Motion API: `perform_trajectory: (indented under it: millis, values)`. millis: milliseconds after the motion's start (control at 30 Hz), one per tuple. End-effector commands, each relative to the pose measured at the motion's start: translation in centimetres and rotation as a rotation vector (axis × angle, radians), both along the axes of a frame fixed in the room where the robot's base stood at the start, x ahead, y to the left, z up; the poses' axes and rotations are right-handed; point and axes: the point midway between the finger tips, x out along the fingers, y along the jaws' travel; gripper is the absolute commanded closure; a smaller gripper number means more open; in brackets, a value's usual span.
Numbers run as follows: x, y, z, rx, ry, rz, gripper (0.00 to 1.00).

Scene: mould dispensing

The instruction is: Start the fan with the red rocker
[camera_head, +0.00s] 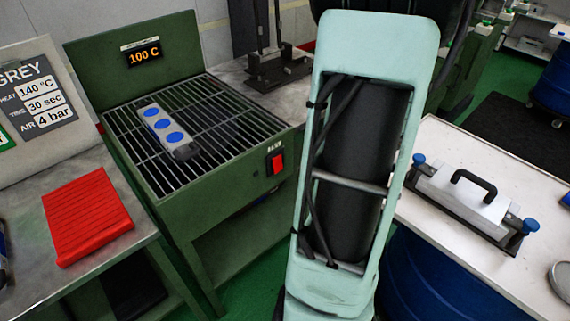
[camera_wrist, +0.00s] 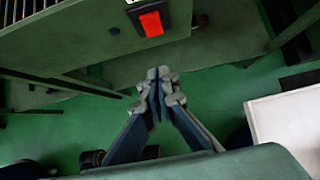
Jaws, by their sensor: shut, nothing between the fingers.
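The red rocker (camera_head: 276,162) sits in a black frame on the front face of the green grill-topped unit (camera_head: 228,187), near its right corner. A small white label is just above it. In the wrist view the rocker (camera_wrist: 151,24) is at the top, on the green panel. My gripper (camera_wrist: 159,75) is shut and empty, with its tips below the rocker in that picture and apart from it. In the head view my gripper is hidden behind my pale green arm. A display on the unit (camera_head: 145,55) reads 100 C. The fan itself cannot be made out.
A grey bar with blue discs (camera_head: 164,129) lies on the grill. A red ribbed mat (camera_head: 84,214) lies on the left bench. A clamped metal mould with a black handle (camera_head: 468,199) stands on the white table at right. Green floor shows below the unit.

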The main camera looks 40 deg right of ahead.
Motion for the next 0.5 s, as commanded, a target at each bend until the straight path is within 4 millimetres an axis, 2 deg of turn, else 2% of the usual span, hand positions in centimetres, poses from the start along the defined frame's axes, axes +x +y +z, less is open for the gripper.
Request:
perform_trajectory:
  millis: [267, 367, 500]
  values:
    - [0.1, 0.0, -0.2, 0.001, 0.000, 0.001, 1.00]
    - [0.5, 0.1, -0.9, 0.001, 0.001, 0.001, 1.00]
    - [1.8, 0.3, -2.8, 0.004, 0.002, 0.003, 1.00]
